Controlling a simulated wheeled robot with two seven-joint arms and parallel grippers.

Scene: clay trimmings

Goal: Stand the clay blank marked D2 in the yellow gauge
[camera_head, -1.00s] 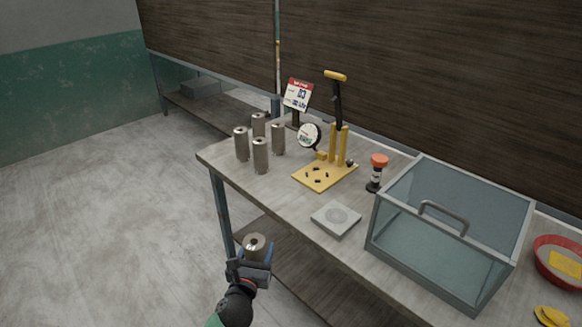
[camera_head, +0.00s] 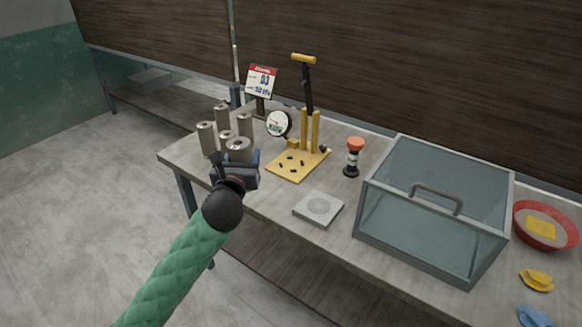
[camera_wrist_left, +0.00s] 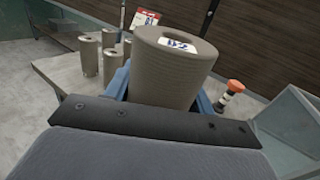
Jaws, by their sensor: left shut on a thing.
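My left gripper (camera_head: 237,164) is shut on a grey-brown clay cylinder with a hole in its top (camera_head: 239,150). In the left wrist view the held blank (camera_wrist_left: 172,70) shows a white label reading D2 and stands roughly upright between the fingers. The yellow gauge (camera_head: 289,173) is on the bench to the right of the gripper, with a flat base with small dark marks, upright posts, a lever with a yellow handle and a round dial (camera_head: 279,123). No blank stands on its base. My right gripper is not in view.
Several similar cylinders (camera_head: 206,138) stand on the bench just behind the held blank. A sign (camera_head: 262,82) stands behind the dial. A grey square plate (camera_head: 318,208), an orange-topped bottle (camera_head: 353,157), a glass case (camera_head: 425,225) and a red bowl (camera_head: 545,226) are to the right.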

